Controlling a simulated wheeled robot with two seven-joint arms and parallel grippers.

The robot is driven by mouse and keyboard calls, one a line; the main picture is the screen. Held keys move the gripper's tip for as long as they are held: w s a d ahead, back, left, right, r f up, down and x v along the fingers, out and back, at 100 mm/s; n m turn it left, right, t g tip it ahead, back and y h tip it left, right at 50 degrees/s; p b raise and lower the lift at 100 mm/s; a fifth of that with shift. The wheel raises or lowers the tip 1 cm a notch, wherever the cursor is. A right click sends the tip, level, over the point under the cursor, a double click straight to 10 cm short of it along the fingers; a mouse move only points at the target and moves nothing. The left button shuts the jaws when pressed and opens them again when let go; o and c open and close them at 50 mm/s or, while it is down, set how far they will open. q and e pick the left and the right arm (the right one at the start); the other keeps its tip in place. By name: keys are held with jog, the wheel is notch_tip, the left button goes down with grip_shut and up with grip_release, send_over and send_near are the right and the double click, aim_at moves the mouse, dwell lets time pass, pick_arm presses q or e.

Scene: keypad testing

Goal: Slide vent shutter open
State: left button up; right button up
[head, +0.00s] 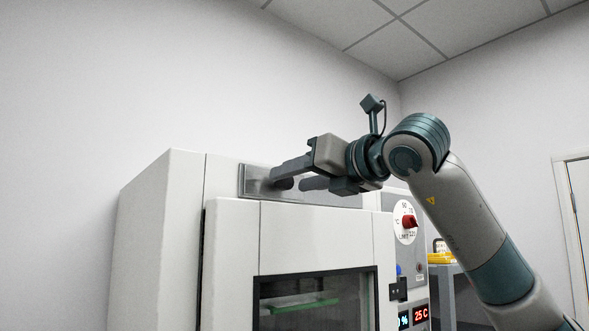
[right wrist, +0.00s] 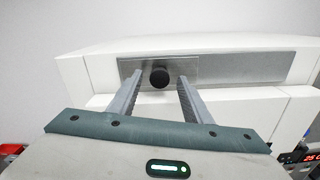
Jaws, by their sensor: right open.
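The vent shutter is a grey metal plate (right wrist: 130,70) on the upper front of a white cabinet; its left end also shows in the head view (head: 255,180). A round black knob (right wrist: 160,77) stands out from its left part. My right gripper (head: 292,176) is open in front of the plate. In the right wrist view its two fingers (right wrist: 160,84) reach toward the plate, one on each side of the knob, with gaps to both sides. I cannot tell how far the tips reach past the knob. The right part of the plate is partly hidden by my gripper in the head view. My left gripper is not in view.
The white cabinet (head: 160,220) has a windowed door (head: 230,250) below the vent. A panel with a red dial (head: 409,222) and red digits is at its right. A grey stand with a yellow item (head: 440,258) is behind my right arm. The space above the cabinet is free.

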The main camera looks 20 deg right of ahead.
jog(key=shift+w+a, duration=0.1)
jog(key=shift+w, duration=0.3)
grip_shut()
jog(key=w+d, duration=0.2)
jog(key=d, duration=0.4)
jog(key=w+d, duration=0.2)
jog(key=d, duration=0.5)
jog(key=shift+w+d+r, duration=0.15)
jog(key=shift+w, duration=0.2)
jog(key=shift+c, duration=0.9)
grip_release()
jog(key=shift+d, duration=0.1)
jog(key=shift+o, duration=0.9)
jog(key=shift+w+d, duration=0.1)
jog(key=shift+d, duration=0.05)
